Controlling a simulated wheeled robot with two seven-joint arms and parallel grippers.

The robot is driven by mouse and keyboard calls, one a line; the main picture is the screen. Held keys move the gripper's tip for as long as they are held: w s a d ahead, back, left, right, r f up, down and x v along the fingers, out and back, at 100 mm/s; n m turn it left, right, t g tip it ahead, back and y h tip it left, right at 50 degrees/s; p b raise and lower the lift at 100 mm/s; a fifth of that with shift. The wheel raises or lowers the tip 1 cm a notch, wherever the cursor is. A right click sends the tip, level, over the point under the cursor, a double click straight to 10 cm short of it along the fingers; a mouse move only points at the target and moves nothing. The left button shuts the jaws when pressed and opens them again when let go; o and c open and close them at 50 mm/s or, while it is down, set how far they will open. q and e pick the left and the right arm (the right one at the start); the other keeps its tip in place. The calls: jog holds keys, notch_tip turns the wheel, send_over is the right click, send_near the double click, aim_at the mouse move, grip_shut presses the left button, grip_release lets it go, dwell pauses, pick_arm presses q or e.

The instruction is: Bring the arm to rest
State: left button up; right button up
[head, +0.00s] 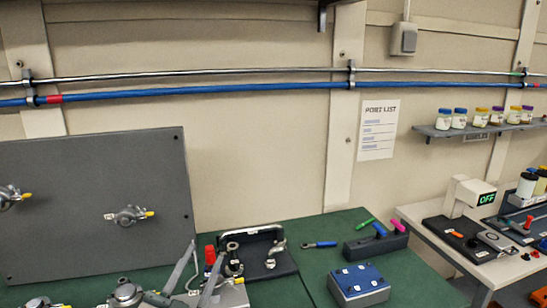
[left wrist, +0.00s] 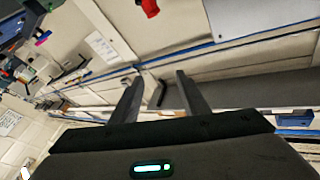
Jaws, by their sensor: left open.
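My left gripper (head: 206,250) shows at the lower left of the head view, its two grey fingers pointing up and spread apart over the green bench (head: 320,262). My right gripper is in neither view.
Close by are a red-capped item (head: 209,257) and a dark tray (head: 284,264) with metal fittings. A blue-topped box (head: 359,280) and a tool rack (head: 376,244) stand to the right. A grey panel (head: 75,200) with valves rises behind at left.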

pick_arm(q)
jog(key=s+a+f+n+g+y, duration=0.2)
jog(key=s+a+f+g, duration=0.3)
jog(key=f, duration=0.7)
jog(key=s+a+f+n+g+y, duration=0.1)
jog(key=s+f+n+g+y, duration=0.15)
jog(key=s+f, duration=0.65)
jog(key=s+a+f+g, duration=0.2)
jog(key=s+f+g, duration=0.7)
jog(key=s+f, duration=0.85)
notch_tip(320, 180, down, 30)
jog(key=s+d+f+b, duration=0.1)
jog(key=b, duration=0.4)
jog(key=s+f+b, duration=0.2)
jog(key=s+f, duration=0.5)
jog(key=f, duration=0.4)
jog(key=s+a+f+g+b, duration=0.1)
jog(key=s+f+b, duration=0.2)
jog(key=s+f, duration=0.4)
notch_tip(320, 180, down, 4)
jog(key=shift+s+a, duration=0.25)
jog(key=shift+s, duration=0.1)
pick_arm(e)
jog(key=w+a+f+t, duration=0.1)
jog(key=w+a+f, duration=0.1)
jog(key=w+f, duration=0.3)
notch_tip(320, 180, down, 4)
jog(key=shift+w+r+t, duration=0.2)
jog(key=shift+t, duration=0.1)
